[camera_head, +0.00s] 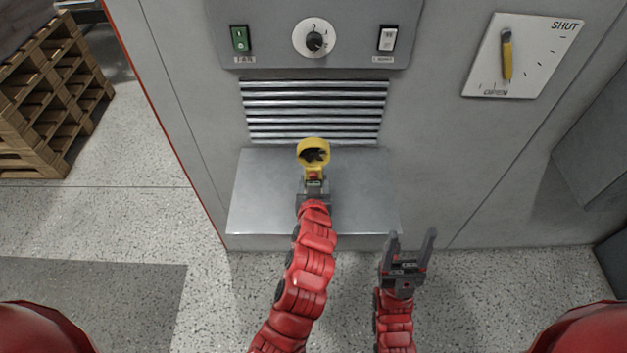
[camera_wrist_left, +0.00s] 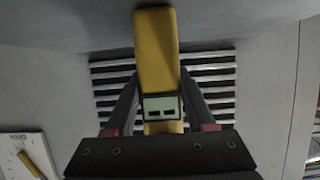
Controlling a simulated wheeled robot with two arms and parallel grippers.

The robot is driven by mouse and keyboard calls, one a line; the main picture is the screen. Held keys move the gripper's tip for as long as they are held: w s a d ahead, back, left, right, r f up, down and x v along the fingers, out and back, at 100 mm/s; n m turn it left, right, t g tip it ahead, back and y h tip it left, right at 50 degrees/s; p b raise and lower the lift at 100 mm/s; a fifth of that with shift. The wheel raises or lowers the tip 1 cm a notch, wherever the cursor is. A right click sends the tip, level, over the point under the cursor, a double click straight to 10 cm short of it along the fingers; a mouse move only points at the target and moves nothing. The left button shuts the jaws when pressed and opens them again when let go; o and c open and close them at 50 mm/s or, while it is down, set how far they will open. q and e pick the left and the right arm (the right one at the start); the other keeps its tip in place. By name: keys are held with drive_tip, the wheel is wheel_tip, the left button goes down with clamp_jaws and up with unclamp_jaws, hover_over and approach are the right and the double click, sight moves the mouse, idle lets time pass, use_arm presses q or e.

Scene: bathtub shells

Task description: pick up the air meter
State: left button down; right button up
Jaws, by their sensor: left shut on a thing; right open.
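The air meter (camera_head: 313,149) is yellow, with a round ring head around dark vanes. In the head view it is in front of the slatted vent, over the metal shelf. My left gripper (camera_head: 314,187) is shut on its body. In the left wrist view the yellow meter (camera_wrist_left: 155,50) stands between the two fingers, with a small pale display near the gripper. I cannot tell whether it touches the shelf. My right gripper (camera_head: 412,240) is open and empty, in front of the shelf's right front corner.
The metal shelf (camera_head: 260,195) juts from a grey cabinet under the vent (camera_head: 315,110). Above are a green switch (camera_head: 240,38), a dial (camera_head: 315,40) and a light switch (camera_head: 387,38). A plate with a yellow lever (camera_head: 507,55) is at right. Wooden pallets (camera_head: 45,100) stand left.

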use_arm(q)
drive_tip(key=shift+r, duration=0.1)
drive_tip(key=shift+r, duration=0.45)
wheel_tip(320, 180, up, 2)
drive_tip(key=shift+r+b, duration=0.2)
drive_tip(key=shift+b, duration=0.55)
drive_tip(key=p, duration=0.5)
approach(314, 174)
wheel_tip(314, 174, down, 5)
drive_tip(key=s, duration=0.3)
drive_tip(key=shift+s+f, duration=0.25)
drive_tip(key=shift+s, duration=0.3)
